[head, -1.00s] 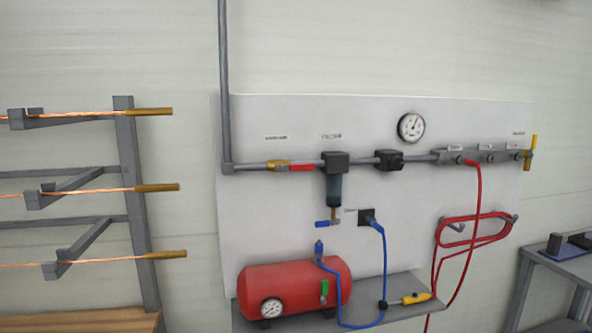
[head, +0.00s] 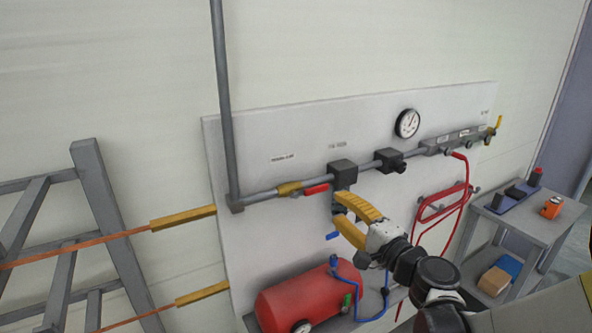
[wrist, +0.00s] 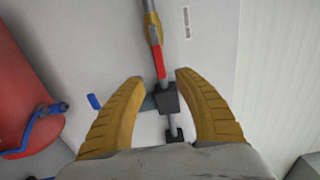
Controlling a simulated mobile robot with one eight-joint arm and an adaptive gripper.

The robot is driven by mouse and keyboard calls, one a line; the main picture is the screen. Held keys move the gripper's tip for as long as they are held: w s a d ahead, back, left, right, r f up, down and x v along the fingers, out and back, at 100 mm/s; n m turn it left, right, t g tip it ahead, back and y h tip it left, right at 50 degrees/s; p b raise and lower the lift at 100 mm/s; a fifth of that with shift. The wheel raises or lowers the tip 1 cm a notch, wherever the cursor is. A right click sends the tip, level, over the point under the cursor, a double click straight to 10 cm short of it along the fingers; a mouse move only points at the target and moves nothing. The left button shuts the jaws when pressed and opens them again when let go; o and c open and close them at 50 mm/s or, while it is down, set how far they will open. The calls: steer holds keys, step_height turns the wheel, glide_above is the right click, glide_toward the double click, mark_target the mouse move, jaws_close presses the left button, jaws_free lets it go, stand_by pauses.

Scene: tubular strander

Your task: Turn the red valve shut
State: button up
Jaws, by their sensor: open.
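The red valve handle (head: 316,189) lies along the grey pipe, beside its brass valve body (head: 289,188), in the head view. In the wrist view the handle (wrist: 160,62) runs lengthwise from the brass body (wrist: 152,30) toward the black filter head (wrist: 168,97). My gripper (head: 340,208) is open and empty in front of the filter, just right of and below the handle. In the wrist view my gripper's fingertips (wrist: 160,77) stand either side of the handle's lower end. I cannot tell the depth between them, and no contact shows. The filter bowl is partly hidden by my gripper.
A red tank (head: 305,292) with a blue hose stands below the panel. A gauge (head: 407,123) and a manifold (head: 455,141) are up right. Red hose (head: 440,205) hangs right. A rack with brass-tipped rods (head: 183,218) is at left, a cart (head: 525,225) at right.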

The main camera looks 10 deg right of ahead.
mark_target(319, 190)
steer(key=x, duration=1)
steer(key=shift+w+f+b, duration=0.1)
steer(key=shift+w+b, duration=0.05)
steer(key=shift+b, duration=0.2)
jaws_close()
